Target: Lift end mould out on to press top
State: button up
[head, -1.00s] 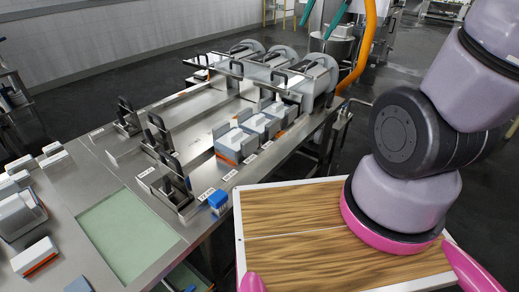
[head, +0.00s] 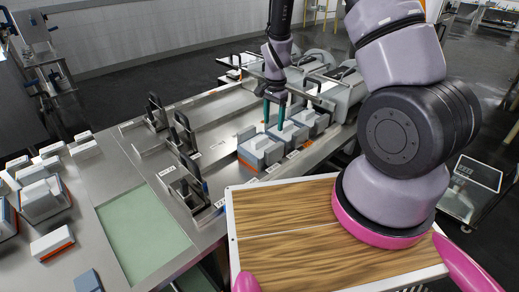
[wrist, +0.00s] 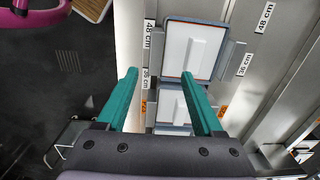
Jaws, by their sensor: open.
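The end mould (head: 260,152), a grey-blue block with a white lid and orange lower band, sits at the near end of a short row in the steel press channel. In the wrist view it is the upper mould (wrist: 195,48), with a raised bar on its lid. My gripper (head: 275,125) hangs above the row with green fingers pointing down. In the wrist view my gripper (wrist: 159,75) is open and empty, its fingertips apart from the end mould's lid. A second mould (wrist: 172,105) shows between the fingers. The press top (head: 205,112) is bare steel here.
Black-handled upright plates (head: 187,135) stand across the channels left of the row. Press cylinders (head: 340,90) stand behind it. A green mat (head: 140,235) and several loose moulds (head: 45,197) lie on the left. My wooden-topped base fills the front.

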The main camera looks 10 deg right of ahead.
aim_at(274, 146)
notch_tip(274, 146, down, 7)
jog(key=shift+s+d+f, duration=0.1)
jog(key=shift+s, duration=0.05)
jog(key=f, duration=0.5)
jog(key=shift+d, duration=0.3)
grip_shut()
jog(key=shift+r, duration=0.1)
dwell(1.1)
